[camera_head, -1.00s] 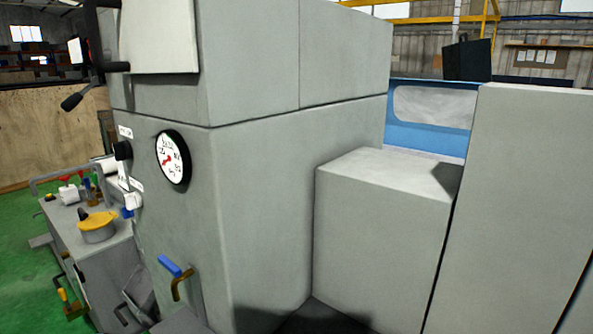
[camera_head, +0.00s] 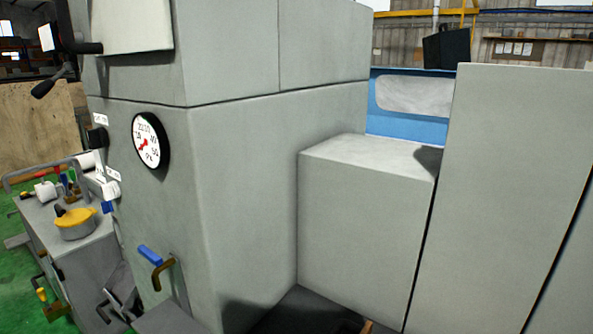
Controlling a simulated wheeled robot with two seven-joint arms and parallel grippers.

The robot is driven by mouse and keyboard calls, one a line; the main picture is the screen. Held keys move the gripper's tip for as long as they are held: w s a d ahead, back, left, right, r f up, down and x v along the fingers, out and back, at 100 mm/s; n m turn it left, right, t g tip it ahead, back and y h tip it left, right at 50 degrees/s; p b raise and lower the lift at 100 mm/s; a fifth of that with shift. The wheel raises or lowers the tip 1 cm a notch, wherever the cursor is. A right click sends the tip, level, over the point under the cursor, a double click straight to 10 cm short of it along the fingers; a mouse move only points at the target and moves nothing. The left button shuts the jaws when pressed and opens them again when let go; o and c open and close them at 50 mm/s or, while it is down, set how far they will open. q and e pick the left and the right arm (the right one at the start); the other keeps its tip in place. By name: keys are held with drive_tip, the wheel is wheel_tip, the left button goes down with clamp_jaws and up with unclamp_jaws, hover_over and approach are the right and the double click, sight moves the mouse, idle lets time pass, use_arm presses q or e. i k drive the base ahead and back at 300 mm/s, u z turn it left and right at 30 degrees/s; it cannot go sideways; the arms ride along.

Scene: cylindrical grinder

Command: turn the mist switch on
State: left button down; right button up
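The grey grinder cabinet (camera_head: 235,190) fills the middle of the head view. On its narrow left face is a black knob (camera_head: 97,139) with a small white label above it, too small to read. Below the knob are white labelled parts (camera_head: 109,188) with a small blue piece (camera_head: 108,208) under them. I cannot tell for sure which of these is the mist switch or how it is set. A round white dial gauge (camera_head: 147,140) with a red needle sits to the right of the knob. Neither of my grippers is in view.
A blue-handled lever (camera_head: 151,255) sticks out low on the cabinet. A grey bench (camera_head: 85,252) with a yellow-lidded pot (camera_head: 75,223) stands at left on green floor. Lower grey housings (camera_head: 365,225) adjoin at right. A black lever (camera_head: 45,86) juts out at upper left.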

sight(98, 138)
drive_tip(key=z, duration=1.7)
drive_tip(key=k, duration=0.85)
drive_tip(key=u, duration=1.5)
drive_tip(key=i, duration=0.5)
drive_tip(key=u, duration=0.05)
